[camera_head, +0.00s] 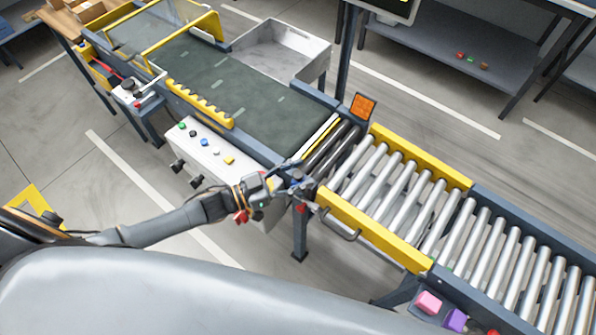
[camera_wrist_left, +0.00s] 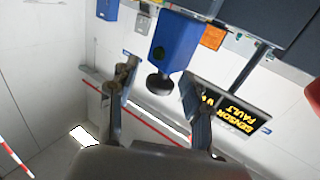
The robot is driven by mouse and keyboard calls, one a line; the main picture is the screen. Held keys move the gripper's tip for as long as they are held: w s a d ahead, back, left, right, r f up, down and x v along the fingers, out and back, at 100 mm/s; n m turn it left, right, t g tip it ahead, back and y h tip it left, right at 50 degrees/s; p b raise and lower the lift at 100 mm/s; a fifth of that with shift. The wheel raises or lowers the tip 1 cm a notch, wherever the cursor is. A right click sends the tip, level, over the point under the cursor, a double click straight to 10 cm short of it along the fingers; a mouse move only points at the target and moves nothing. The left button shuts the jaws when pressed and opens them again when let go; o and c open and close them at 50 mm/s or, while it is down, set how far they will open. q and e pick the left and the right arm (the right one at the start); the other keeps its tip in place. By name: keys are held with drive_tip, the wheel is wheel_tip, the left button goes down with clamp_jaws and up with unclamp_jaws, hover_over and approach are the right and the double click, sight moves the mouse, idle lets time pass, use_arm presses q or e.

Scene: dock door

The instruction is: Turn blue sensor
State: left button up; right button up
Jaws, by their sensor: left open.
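The blue sensor (camera_wrist_left: 176,40) is a blue box in the upper middle of the left wrist view, with a round black knob (camera_wrist_left: 159,84) at its lower end and a small green spot. My left gripper (camera_wrist_left: 158,92) is open, with one finger on each side of the knob in that picture; I cannot tell whether either finger touches it. In the head view my left gripper (camera_head: 289,187) is at the near side of the conveyor, where the belt meets the rollers. There the sensor is mostly hidden by the gripper and too small to make out clearly.
A dark belt (camera_head: 235,85) runs into a roller conveyor (camera_head: 400,195) with yellow side guards (camera_head: 375,232). A white control box (camera_head: 205,148) with buttons stands left of my gripper. An orange panel (camera_head: 362,107) stands beyond. A screen (camera_wrist_left: 237,108) reads "SENSOR FAULT", upside down.

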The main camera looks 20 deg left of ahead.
use_arm(q)
clamp_jaws()
drive_tip(key=m+g+b, duration=0.1)
drive_tip(key=m+g+h+b, duration=0.1)
drive_tip(key=b, duration=0.1)
drive_tip(key=shift+w+f+h, duration=0.2)
drive_tip(key=shift+h, duration=0.1)
drive_tip(key=shift+s+r+m+g+h+b, duration=0.15)
drive_tip(key=shift+m+g+h+b, duration=0.4)
drive_tip(key=shift+g, duration=0.55)
drive_tip(key=shift+r, duration=0.1)
